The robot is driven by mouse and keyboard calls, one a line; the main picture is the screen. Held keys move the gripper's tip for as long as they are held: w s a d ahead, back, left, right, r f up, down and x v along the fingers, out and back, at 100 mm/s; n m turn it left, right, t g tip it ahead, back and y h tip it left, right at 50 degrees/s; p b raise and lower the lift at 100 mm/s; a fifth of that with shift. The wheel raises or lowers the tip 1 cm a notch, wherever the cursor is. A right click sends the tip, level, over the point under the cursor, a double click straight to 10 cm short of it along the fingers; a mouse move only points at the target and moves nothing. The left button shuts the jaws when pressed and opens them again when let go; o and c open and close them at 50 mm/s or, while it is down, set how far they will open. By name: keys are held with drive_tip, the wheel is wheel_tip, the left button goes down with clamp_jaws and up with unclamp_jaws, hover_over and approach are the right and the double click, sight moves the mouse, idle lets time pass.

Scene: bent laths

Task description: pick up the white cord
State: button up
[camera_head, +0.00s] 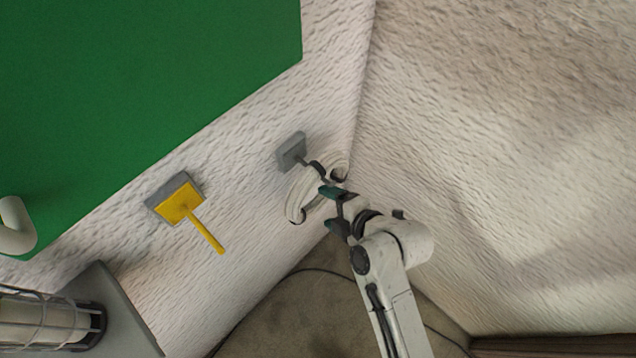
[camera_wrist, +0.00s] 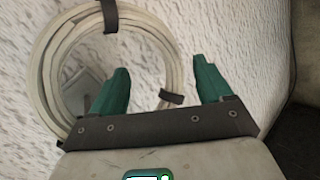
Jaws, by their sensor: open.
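The white cord (camera_head: 298,194) is a coil hanging on the wall near the corner, beneath a grey wall mount (camera_head: 291,151). In the wrist view the coiled cord (camera_wrist: 46,62) is a thick ring bound with dark ties, one at the top and one at the lower right. My gripper (camera_head: 334,208) is open, with green fingers. In the wrist view my gripper (camera_wrist: 162,82) has the right side of the ring, with the lower tie, appearing between its fingers. Whether the fingers touch the cord I cannot tell. My gripper and arm hide part of the coil in the head view.
A yellow scraper-like tool (camera_head: 180,203) hangs on a grey mount to the left. A large green board (camera_head: 150,80) covers the upper left wall. A caged lamp (camera_head: 50,322) is at the lower left. The rough right wall (camera_head: 500,150) stands close to the coil.

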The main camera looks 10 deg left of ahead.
sight(320, 205)
drive_tip(key=shift+s+f+p+x, duration=0.1)
drive_tip(key=shift+f+p+x, duration=0.1)
drive_tip(key=shift+x, duration=1.1)
drive_tip(key=shift+s+f+p+x, duration=0.1)
drive_tip(key=shift+s+p+x, duration=0.05)
drive_tip(key=shift+x, duration=1.2)
drive_tip(key=shift+d, duration=0.15)
drive_tip(key=shift+c, duration=0.4)
clamp_jaws()
